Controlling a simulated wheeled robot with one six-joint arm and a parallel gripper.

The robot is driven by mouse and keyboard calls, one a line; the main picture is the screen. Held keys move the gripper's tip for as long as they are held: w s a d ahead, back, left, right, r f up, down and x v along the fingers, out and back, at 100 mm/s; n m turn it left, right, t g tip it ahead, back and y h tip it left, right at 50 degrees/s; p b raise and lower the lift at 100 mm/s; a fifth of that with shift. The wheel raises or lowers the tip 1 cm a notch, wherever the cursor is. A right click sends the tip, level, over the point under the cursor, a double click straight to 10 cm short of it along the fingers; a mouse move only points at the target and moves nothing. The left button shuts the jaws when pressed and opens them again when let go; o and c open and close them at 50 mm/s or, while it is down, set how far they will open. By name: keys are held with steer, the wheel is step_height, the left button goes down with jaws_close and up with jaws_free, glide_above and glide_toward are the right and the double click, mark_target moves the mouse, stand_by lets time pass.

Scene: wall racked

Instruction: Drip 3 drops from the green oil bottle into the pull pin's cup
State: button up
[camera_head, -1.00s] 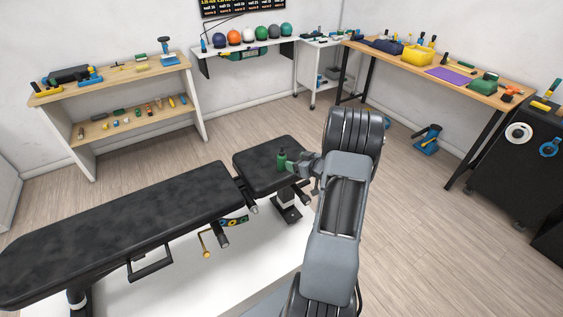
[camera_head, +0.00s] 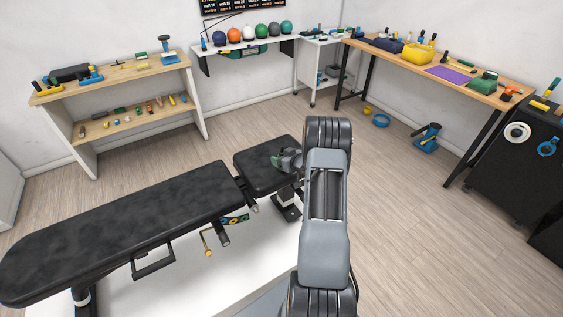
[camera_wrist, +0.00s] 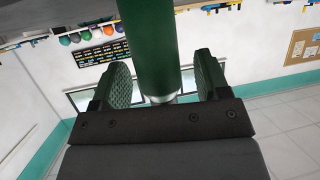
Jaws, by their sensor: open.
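The green oil bottle (camera_head: 275,161) is at the bench's seat pad, mostly hidden behind my gripper (camera_head: 284,160). In the wrist view, the green bottle (camera_wrist: 151,45) stands between the two rough finger pads of my gripper (camera_wrist: 161,80). The fingers are open, with a gap visible on both sides of the bottle. Whether the bottle is tilted is not clear. A pin with a yellow knob (camera_head: 208,252) hangs below the bench near the hinge, beside a strip of coloured rings (camera_head: 235,219). I cannot tell which part is the pull pin's cup.
The black bench (camera_head: 110,225) stands on a white platform (camera_head: 185,270). A wooden shelf (camera_head: 115,85), a wall shelf of coloured balls (camera_head: 247,33) and a workbench (camera_head: 500,88) line the walls.

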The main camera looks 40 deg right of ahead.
mark_target(282, 154)
steer(key=c, duration=1.1)
steer(key=shift+o, duration=0.2)
steer(key=shift+r, duration=0.15)
steer(key=shift+r, duration=0.2)
step_height(282, 154, up, 3)
steer(key=shift+f+b, duration=0.2)
steer(key=shift+b, duration=0.5)
steer(key=s+d+r, duration=0.6)
steer(key=s+r, duration=0.3)
steer(key=s, duration=0.3)
steer(key=shift+s+d+r+b, duration=0.15)
steer(key=shift+s+r+b, duration=0.2)
steer(key=shift+b, duration=0.1)
steer(key=shift+w, duration=0.1)
